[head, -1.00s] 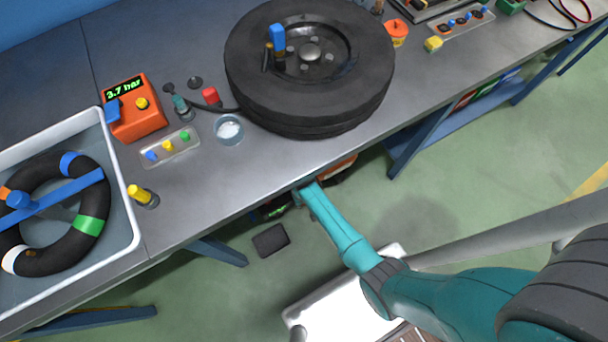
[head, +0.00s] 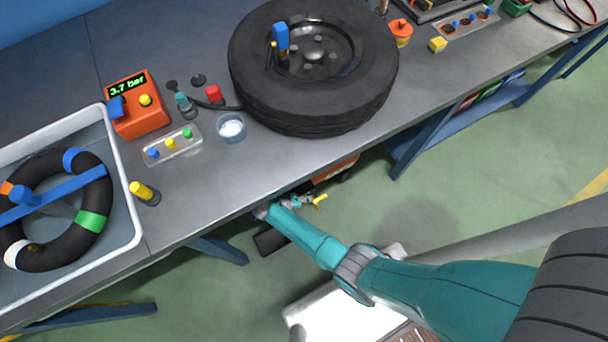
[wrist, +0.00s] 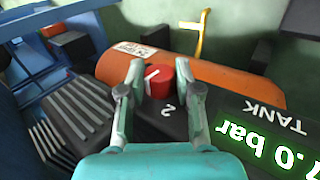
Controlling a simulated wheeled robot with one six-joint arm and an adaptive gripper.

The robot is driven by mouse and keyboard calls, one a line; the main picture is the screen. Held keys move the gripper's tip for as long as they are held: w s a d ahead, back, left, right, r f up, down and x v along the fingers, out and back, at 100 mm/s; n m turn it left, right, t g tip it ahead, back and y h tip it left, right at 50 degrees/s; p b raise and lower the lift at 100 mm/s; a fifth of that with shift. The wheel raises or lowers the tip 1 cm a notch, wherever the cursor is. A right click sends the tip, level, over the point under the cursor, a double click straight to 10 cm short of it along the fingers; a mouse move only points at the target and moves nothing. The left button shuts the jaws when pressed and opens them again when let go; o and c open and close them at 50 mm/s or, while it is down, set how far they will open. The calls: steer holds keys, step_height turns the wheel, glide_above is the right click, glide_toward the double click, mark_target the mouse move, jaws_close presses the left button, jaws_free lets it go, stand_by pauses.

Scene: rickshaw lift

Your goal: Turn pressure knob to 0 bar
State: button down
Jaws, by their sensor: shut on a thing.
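The red pressure knob (wrist: 160,82) with a white mark stands on a dark panel in the wrist view. A white "2" is printed beside it. My gripper (wrist: 160,75) has one finger on each side of the knob and is shut on it. In the head view my gripper (head: 263,210) is at the workbench's front edge, low down, and the knob is hidden.
An orange tank (wrist: 195,75) and a yellow lever (wrist: 200,35) lie just beyond the knob. Dark ribbed fins (wrist: 75,110) are at the left. Above is the workbench (head: 215,175) with a tyre (head: 310,100) and an orange box (head: 138,118) reading 3.7 bar.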

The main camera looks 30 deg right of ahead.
stand_by(0.3)
steer(key=c, duration=0.8)
jaws_free()
steer(key=v, duration=1.2)
steer(key=shift+a+f, duration=0.2)
steer(key=shift+h, duration=0.3)
